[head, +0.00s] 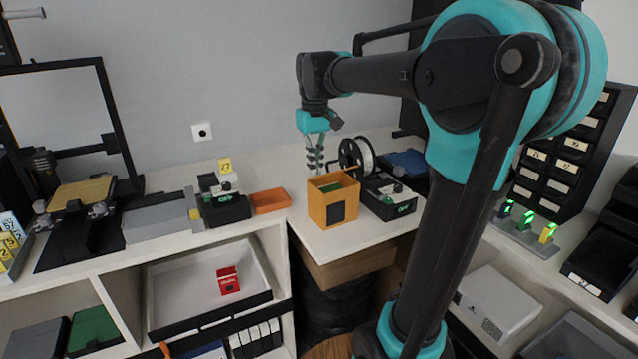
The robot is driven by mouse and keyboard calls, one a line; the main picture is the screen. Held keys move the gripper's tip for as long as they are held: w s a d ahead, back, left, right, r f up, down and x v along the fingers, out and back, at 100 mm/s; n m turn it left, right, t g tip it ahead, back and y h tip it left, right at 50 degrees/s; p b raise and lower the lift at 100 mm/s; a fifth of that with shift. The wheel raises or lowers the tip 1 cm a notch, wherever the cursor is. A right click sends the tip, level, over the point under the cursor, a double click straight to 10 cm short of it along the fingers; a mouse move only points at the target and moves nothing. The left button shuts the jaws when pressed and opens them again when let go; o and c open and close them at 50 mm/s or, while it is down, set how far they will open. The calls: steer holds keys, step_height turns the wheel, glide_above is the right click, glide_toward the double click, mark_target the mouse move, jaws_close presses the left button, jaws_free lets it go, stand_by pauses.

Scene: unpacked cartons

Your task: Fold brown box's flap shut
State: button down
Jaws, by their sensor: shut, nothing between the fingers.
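The brown box (318,211) looks orange-brown and stands upright on the corner of the white counter, with a dark square on its front. Its top looks open, with a flap (337,184) along the rim and something green inside. My gripper (317,172) is just behind and above the box's back left edge, pointing down. Its fingers look closed together with nothing held. I cannot tell whether the fingertips touch the box, as its rim hides part of that area.
A filament spool (366,155) and a black bin (392,200) stand close at the box's right. An orange tray (270,201) and another black bin (226,209) sit to the left. The counter's front edge is just before the box.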

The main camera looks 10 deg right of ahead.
steer(key=shift+s+d+f, duration=0.15)
steer(key=shift+s+f, duration=0.3)
steer(key=shift+f, duration=0.2)
steer(key=shift+s+d+f, duration=0.1)
steer(key=shift+s+f, duration=0.3)
steer(key=shift+f, duration=0.25)
step_height(320, 180, up, 11)
